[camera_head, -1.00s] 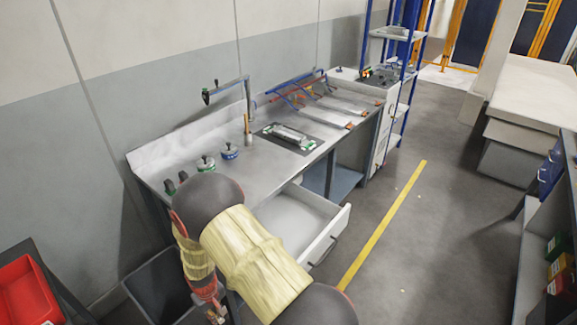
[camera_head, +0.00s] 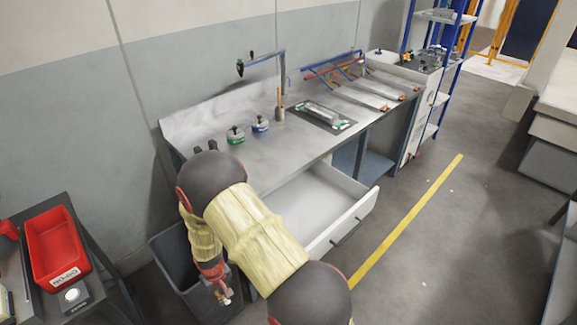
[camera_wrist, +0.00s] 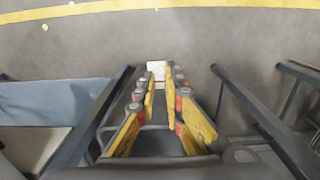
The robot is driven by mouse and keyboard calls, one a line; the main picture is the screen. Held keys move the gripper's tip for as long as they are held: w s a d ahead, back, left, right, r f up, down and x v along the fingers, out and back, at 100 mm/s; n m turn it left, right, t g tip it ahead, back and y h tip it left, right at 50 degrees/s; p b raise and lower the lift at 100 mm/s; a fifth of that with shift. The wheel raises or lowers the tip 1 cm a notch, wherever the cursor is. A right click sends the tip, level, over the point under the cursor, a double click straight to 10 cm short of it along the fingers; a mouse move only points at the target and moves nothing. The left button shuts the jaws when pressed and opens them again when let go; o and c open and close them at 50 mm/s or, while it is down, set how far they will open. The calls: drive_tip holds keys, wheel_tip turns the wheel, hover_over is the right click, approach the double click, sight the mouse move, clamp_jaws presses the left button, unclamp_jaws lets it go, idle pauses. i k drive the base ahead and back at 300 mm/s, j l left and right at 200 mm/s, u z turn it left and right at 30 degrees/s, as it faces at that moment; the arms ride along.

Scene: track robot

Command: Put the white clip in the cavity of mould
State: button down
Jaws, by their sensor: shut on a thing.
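My gripper (camera_wrist: 159,84) is shut on a small white piece, the white clip (camera_wrist: 157,69), at its fingertips in the wrist view. In the head view my gripper (camera_head: 224,294) hangs low beside the near left end of the workbench, with a small pale bit at its tip. A long metal block that looks like the mould (camera_head: 319,112) lies on a dark mat with green corners on the workbench. It is well away from my gripper. Its cavity is too small to make out.
The grey workbench (camera_head: 262,165) has an open white drawer (camera_head: 345,222) in front. Two round-based tools (camera_head: 236,138) and a cup stand on it. A dark bin (camera_head: 178,262) is below my arm. A red bin (camera_head: 55,245) stands at left.

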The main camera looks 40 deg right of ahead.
sight(321, 112)
drive_tip(key=u, duration=1.8)
drive_tip(key=k+l+u, duration=0.25)
drive_tip(key=u, duration=0.15)
drive_tip(key=k+l+u, duration=0.15)
drive_tip(key=u, duration=0.25)
drive_tip(key=k+u, duration=0.45)
drive_tip(key=k+j, duration=0.1)
drive_tip(key=k, duration=1.6)
drive_tip(key=k+l+u, duration=0.35)
drive_tip(key=k, duration=0.5)
drive_tip(key=k+j+u, duration=0.15)
drive_tip(key=k+u, duration=0.25)
drive_tip(key=k, duration=0.45)
drive_tip(key=k+z, duration=0.15)
drive_tip(key=z, duration=1.7)
